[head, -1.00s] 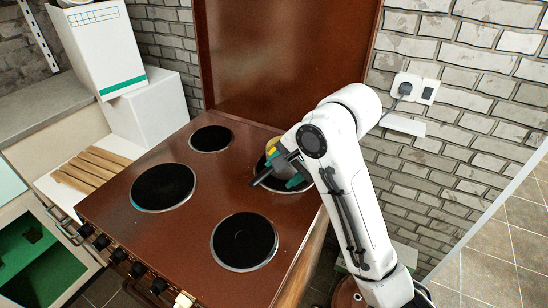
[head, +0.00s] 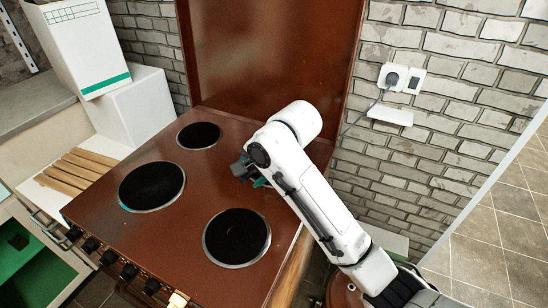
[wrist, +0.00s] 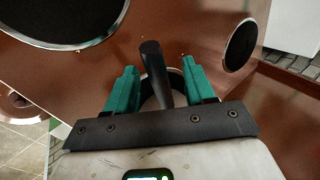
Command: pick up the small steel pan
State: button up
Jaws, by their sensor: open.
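The small steel pan shows in the wrist view mainly as its dark handle (wrist: 154,70), which stands between my two green fingers. A little of a pale rim shows behind the handle; the rest of the pan is hidden by my gripper. My gripper (wrist: 160,68) is open, with a finger on each side of the handle and a gap on both sides. In the head view my gripper (head: 250,173) is over the back right of the brown stove top (head: 190,235). My arm hides the pan and the back right burner there.
Three bare black burners show: back left (head: 198,135), front left (head: 152,187) and front right (head: 237,238). A brown upright panel (head: 270,60) stands behind the stove. A brick wall with a socket (head: 403,78) is at right. White boxes (head: 135,105) stand at left.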

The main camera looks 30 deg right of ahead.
jog(key=shift+w+a+f, duration=0.1)
jog(key=shift+w+f, duration=0.05)
jog(key=shift+f, duration=0.1)
jog(key=shift+c, duration=0.4)
grip_shut()
dwell(0.8)
jog(key=shift+r, duration=0.15)
